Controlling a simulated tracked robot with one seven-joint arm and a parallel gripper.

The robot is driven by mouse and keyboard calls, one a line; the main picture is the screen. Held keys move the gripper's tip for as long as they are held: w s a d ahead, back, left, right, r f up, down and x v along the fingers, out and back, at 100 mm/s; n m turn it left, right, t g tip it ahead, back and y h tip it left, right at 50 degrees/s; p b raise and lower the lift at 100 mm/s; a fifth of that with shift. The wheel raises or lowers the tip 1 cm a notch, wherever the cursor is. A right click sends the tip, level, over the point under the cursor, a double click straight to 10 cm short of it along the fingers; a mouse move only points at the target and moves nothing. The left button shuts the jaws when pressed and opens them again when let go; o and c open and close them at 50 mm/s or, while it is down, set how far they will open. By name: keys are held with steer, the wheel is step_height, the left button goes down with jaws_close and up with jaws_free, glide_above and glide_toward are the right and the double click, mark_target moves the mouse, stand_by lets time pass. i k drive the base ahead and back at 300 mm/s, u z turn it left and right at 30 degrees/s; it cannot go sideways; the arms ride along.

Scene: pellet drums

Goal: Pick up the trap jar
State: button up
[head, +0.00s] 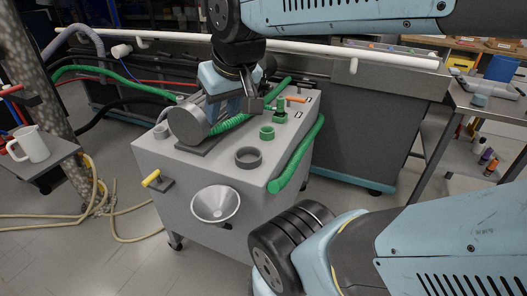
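I cannot tell for certain which thing is the trap jar. A small pale cup-like piece (161,131) stands at the left edge of the grey cart top (215,172). My gripper (254,106) points down over the back half of the cart top, beside a grey cylinder (188,124) and a green ribbed hose (228,124). Its fingers are small and partly lost against the clutter, so I cannot tell whether they are open or hold anything.
A green ring (267,132), a dark ring (248,158) and a green fitting (281,112) stand on the cart top. A thick green hose (298,155) runs down its right edge. A white funnel (216,204) hangs in front. A white pitcher (31,146) stands on the left table.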

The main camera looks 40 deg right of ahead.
mark_target(485, 90)
steer(key=u, duration=0.6)
steer(key=i, duration=0.15)
steer(key=z, duration=3.2)
steer(key=k, duration=0.9)
steer(key=z, duration=0.15)
steer(key=i, duration=0.9)
steer(key=z, duration=0.05)
